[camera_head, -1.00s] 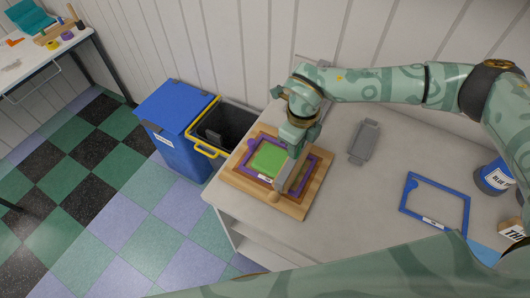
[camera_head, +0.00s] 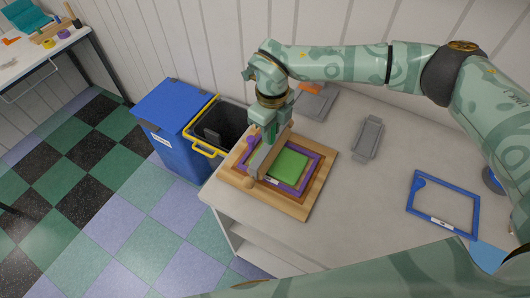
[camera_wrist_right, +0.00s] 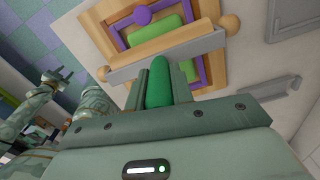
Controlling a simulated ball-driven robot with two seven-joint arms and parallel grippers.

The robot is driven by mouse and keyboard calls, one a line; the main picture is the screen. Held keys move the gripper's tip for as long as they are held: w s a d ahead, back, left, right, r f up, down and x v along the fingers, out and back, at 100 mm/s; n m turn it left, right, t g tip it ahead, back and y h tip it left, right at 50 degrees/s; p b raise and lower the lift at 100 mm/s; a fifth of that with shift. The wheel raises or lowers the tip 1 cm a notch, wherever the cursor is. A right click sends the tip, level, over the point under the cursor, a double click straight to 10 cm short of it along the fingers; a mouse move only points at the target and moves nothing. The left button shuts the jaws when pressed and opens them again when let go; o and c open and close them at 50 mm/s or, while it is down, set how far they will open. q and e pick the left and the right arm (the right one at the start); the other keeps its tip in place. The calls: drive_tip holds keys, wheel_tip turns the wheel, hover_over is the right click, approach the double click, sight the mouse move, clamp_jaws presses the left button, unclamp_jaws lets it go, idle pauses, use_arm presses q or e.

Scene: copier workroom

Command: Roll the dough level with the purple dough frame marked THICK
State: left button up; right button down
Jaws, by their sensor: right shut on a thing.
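A flat green dough slab (camera_head: 289,166) lies inside the purple dough frame (camera_head: 312,173) on a wooden board (camera_head: 298,208). The frame has a small white label, too small to read.
A blue frame (camera_head: 443,208) lies at the counter's right. A grey tray (camera_head: 368,138) and a flat grey plate (camera_head: 315,101) are behind the board. A blue bin (camera_head: 172,120) and a yellow-rimmed bin (camera_head: 205,151) stand left of the counter. Bare counter lies between board and blue frame.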

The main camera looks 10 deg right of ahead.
drive_tip(key=shift+w+a+f+b, duration=0.15)
drive_tip(key=shift+w+a+b, duration=0.15)
drive_tip(key=shift+w+a, duration=0.3)
drive_tip(key=shift+s, duration=0.15)
wheel_tip(320, 180, up, 7)
drive_tip(key=p, duration=0.5)
